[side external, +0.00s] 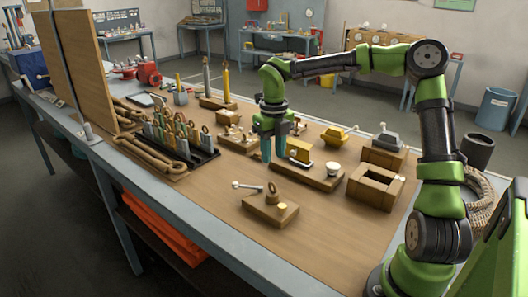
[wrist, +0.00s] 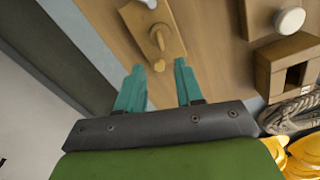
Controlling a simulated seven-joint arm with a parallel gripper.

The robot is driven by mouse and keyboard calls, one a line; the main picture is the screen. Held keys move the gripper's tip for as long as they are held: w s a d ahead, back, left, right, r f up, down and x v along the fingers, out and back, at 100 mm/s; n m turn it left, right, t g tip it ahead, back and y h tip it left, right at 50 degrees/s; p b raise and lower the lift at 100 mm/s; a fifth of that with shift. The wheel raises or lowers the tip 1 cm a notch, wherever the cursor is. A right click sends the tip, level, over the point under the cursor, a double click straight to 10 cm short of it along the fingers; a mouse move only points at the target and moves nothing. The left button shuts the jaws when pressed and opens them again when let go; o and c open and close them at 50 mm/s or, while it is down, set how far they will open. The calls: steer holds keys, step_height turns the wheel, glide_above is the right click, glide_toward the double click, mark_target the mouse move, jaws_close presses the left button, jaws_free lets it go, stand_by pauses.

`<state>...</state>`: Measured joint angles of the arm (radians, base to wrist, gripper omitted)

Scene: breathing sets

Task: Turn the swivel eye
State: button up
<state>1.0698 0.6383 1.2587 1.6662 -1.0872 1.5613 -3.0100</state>
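The swivel eye (side external: 272,192) is a small brown ring standing on a wooden block (side external: 270,212) near the front of the bench. My gripper (side external: 273,160) hangs above and behind the block, with teal fingers pointing down. In the wrist view the eye (wrist: 157,38) shows on its block (wrist: 172,22), beyond the fingertips. My gripper (wrist: 158,67) is open there, with nothing visible between the two fingers and apart from the eye.
A black rack of tools (side external: 185,160) stands left. The bench front is clear.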

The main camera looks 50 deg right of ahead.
steer(key=shift+r, duration=0.75)
steer(key=shift+c, duration=0.4)
stand_by(0.4)
